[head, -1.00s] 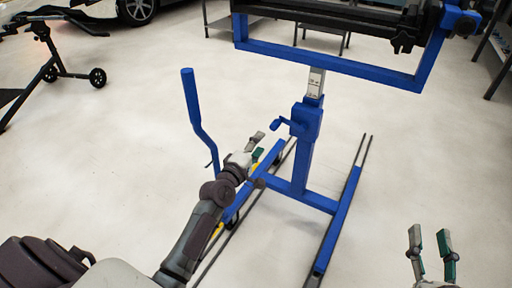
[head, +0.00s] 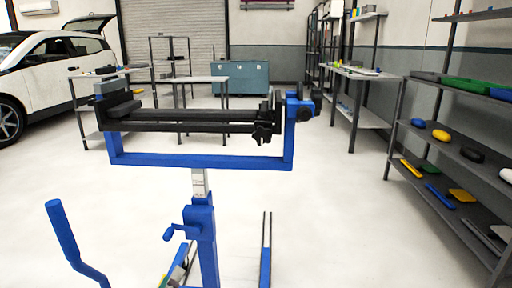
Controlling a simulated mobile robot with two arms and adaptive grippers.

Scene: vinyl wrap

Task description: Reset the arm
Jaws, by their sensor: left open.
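The blue stand (head: 205,225) with a crank handle stands in the lower middle of the head view. It carries a blue frame (head: 200,160) with a black roller unit (head: 200,120) across the top. My right gripper is out of view.
A white car (head: 45,70) is at the left. Grey worktables (head: 205,79) and a teal cabinet (head: 240,78) stand at the back. Shelves (head: 465,150) with colored items line the right. A blue upright handle (head: 68,235) rises at lower left. Open floor lies between.

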